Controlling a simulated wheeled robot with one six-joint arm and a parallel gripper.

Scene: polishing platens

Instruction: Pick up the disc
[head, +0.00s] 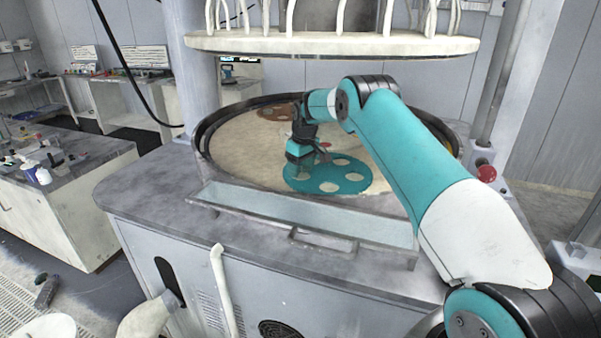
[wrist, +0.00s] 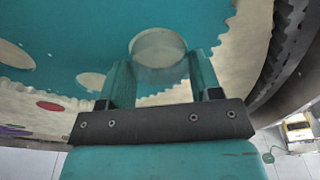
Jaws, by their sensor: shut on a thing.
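A pale grey disc (wrist: 158,44) shows in the wrist view between the two teal fingers of my gripper (wrist: 161,70). The gripper is shut on the disc's edges. Behind the disc lies a teal toothed carrier plate (wrist: 75,40) with round pale openings. In the head view my gripper (head: 300,166) points down over the left part of the teal carrier (head: 311,187). The held disc is hidden there by the gripper. I cannot tell whether the disc is clear of the carrier.
The carrier lies on a wide pale platen (head: 235,150) inside a dark raised ring. A brown-red carrier (head: 275,113) lies farther back. A white upper plate (head: 330,44) with hoses hangs above. A long shallow trough (head: 300,211) runs along the front. A red button (head: 486,173) stands at right.

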